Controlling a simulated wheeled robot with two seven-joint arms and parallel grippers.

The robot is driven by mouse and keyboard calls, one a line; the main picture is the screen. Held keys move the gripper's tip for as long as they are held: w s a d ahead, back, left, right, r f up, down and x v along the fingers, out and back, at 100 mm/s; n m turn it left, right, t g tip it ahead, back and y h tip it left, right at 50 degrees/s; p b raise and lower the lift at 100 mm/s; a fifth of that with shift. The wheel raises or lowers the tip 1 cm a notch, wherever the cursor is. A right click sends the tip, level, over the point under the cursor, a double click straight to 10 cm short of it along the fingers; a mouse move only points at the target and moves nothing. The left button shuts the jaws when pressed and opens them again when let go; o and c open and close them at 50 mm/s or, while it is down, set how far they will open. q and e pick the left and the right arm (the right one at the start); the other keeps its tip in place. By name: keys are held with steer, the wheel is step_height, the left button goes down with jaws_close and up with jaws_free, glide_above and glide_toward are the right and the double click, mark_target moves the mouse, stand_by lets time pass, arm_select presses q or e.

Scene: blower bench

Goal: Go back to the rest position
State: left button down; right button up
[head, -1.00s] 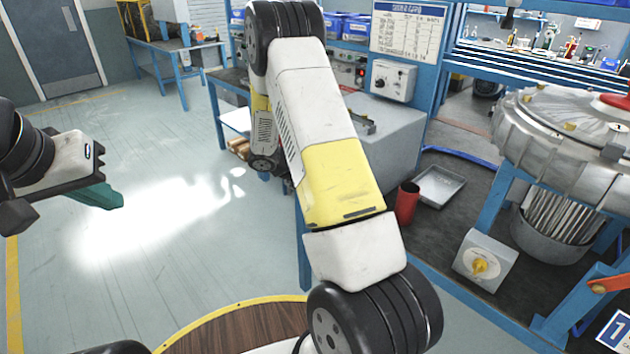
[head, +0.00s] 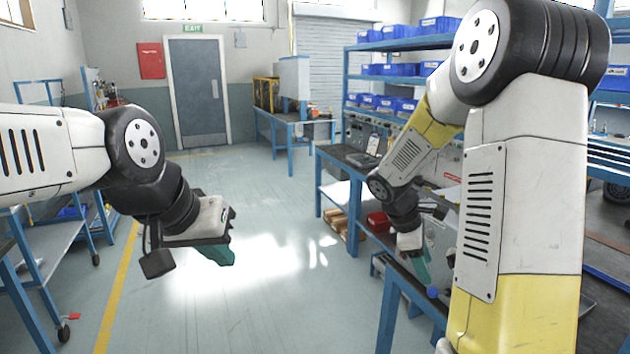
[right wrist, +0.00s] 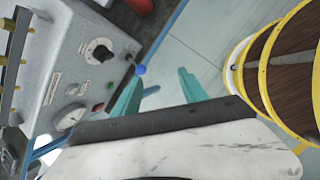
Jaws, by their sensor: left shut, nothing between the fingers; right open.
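My left gripper (head: 220,255) hangs over open floor at the left of the head view, its green fingers closed together with nothing between them. My right gripper (head: 421,272) hangs beside the edge of the blue bench at the right, partly hidden by my own right arm. In the right wrist view its two green fingers (right wrist: 160,98) stand apart and empty. A grey control box (right wrist: 85,65) with a black knob, a gauge and a blue ball-ended lever (right wrist: 140,70) lies close to the left of those fingers; I cannot tell whether they touch.
A blue workbench (head: 345,160) runs along the right, under shelves of blue bins (head: 385,70).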

steer(key=s+a+r+m+t+y, duration=0.2)
steer(key=s+a+r+m+y, duration=0.1)
steer(key=s+a+r+m, duration=0.3)
steer(key=s+a+r+m+t+y, duration=0.3)
steer(key=s+a+r+m, duration=0.3)
steer(key=s+r, duration=0.3)
steer(key=shift+s+r+m+t+y, duration=0.3)
steer(key=shift+s+m+y, duration=0.35)
steer(key=shift+s, duration=0.6)
steer(key=shift+a, duration=0.1)
stand_by(0.9)
